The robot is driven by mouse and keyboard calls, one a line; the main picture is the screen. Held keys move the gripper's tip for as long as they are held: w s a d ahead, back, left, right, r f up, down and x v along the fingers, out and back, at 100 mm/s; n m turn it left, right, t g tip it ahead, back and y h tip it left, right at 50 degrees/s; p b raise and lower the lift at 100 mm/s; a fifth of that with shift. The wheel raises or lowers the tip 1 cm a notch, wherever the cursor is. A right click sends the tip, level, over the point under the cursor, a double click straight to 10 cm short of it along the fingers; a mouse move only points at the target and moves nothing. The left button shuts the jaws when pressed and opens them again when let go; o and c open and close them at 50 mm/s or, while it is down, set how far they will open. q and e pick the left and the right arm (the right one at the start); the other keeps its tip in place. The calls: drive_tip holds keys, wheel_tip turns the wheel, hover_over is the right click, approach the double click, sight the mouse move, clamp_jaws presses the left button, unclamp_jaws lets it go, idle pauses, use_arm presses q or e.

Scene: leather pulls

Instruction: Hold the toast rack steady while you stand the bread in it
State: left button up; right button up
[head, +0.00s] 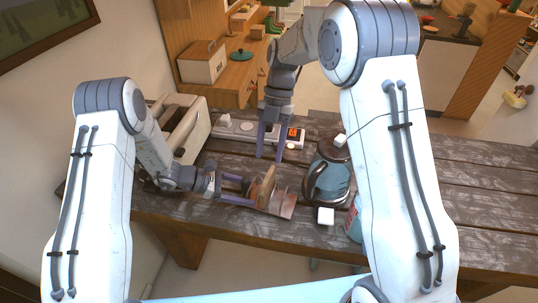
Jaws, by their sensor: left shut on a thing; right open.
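The toast rack (284,207) stands on the dark wooden table, a small brownish rack with upright dividers. A tan slab that looks like a slice of bread (267,184) stands upright at the rack; I cannot tell whether it is fully seated in a slot. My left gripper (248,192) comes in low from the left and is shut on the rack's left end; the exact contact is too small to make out. My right gripper (270,156) points down above and behind the rack, its two fingers apart and nothing visible between them.
A glass kettle (328,175) stands close right of the rack. A power strip (236,131) with an orange switch lies behind. A cream slotted appliance (185,132) stands at the left. White cubes (325,216) and a bluish can (353,222) are nearby. The table's right side is clear.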

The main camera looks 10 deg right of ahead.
drive_tip(key=shift+r, duration=0.5)
use_arm(q)
drive_tip(key=o, duration=0.8)
drive_tip(key=v, duration=1.1)
drive_tip(key=shift+a+r, duration=0.2)
drive_tip(key=shift+a, duration=0.3)
use_arm(e)
drive_tip(key=shift+a, duration=0.1)
